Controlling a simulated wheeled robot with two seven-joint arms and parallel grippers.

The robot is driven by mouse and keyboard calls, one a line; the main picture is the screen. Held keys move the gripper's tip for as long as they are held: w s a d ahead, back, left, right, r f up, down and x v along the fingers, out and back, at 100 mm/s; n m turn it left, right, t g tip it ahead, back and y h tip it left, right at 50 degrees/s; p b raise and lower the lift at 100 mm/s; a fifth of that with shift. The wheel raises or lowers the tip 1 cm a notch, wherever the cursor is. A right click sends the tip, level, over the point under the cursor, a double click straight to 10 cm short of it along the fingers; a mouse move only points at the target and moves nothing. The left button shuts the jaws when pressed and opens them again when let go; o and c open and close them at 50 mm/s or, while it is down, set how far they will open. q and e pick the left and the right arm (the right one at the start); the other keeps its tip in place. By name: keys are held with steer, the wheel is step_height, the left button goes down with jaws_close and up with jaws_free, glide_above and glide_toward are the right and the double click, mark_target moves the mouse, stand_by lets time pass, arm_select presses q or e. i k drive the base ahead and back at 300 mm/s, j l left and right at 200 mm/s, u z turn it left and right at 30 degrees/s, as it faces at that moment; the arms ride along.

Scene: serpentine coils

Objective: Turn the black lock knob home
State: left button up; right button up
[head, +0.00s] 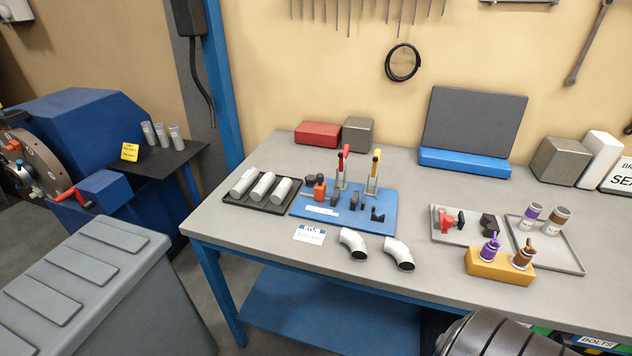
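A black faceted knob-like piece (489,225) sits at the right end of a small pale plate (450,236), beside a red and black handle piece (447,218). A blue fixture plate (376,222) carries several small black parts, an orange block (319,189), a red-handled clamp (343,166) and a yellow-handled clamp (373,172), both handles upright. Which black part is the lock knob, and how far it is turned, I cannot tell at this size.
A black tray (232,198) holds three pale cylinders. Two pipe elbows (352,243) (399,252) lie at the bench front. An orange block (478,263) holds two bottles; a grey tray (563,258) holds two jars. A blue machine (80,130) and grey cabinet (110,250) stand left.

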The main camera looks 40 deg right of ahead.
mark_target(310, 179)
steer(key=k+l+z, duration=0.1)
steer(key=z, duration=1.25)
steer(key=i+l+z, duration=0.25)
steer(key=i+z, duration=0.3)
steer(key=k, duration=0.1)
